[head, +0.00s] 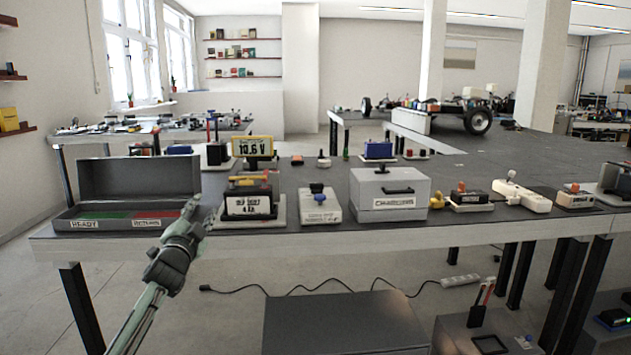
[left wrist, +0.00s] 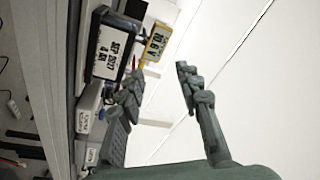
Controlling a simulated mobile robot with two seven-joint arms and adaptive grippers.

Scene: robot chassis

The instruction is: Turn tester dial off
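A tester with a yellow-framed display (head: 252,147) reading 10.6 V stands behind a dark battery block (head: 248,205) labelled SEP 2027. I cannot make out a dial on it. Both also show in the left wrist view, the display (left wrist: 157,42) to the right of the block (left wrist: 116,48). My left gripper (head: 196,210) is at the table's front edge, left of the block and in front of the grey bin. In the left wrist view its fingers (left wrist: 158,88) are spread apart with nothing between them. My right gripper is out of view.
An open grey bin (head: 138,182) has READY and RETURNS sections. A small grey device (head: 320,208) with a dark knob and a grey CHARGING box (head: 389,190) stand to the right.

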